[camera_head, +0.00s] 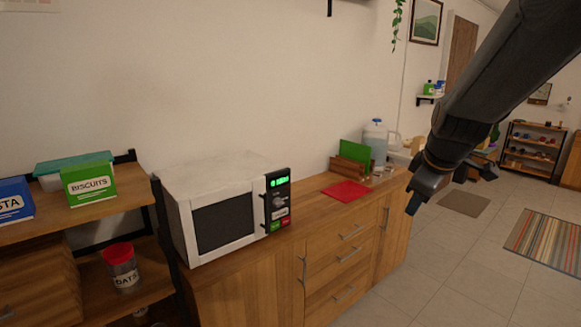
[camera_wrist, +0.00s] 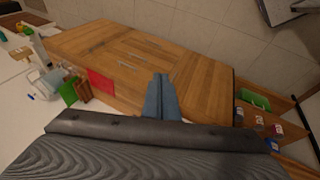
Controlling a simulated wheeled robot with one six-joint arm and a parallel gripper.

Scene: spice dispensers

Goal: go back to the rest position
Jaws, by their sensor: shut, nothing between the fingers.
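My gripper (camera_head: 413,205) hangs at the right of the head view, raised in front of the right end of the wooden counter, pointing down. It holds nothing. In the wrist view its fingers (camera_wrist: 160,98) are together at the middle, with the wooden cabinet fronts behind them. My dark arm comes in from the upper right of the head view and hides part of the room behind it.
A white microwave (camera_head: 225,207) stands on the counter, with a red mat (camera_head: 346,191) and a water jug (camera_head: 375,142) to its right. The tiled floor at right is mostly clear.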

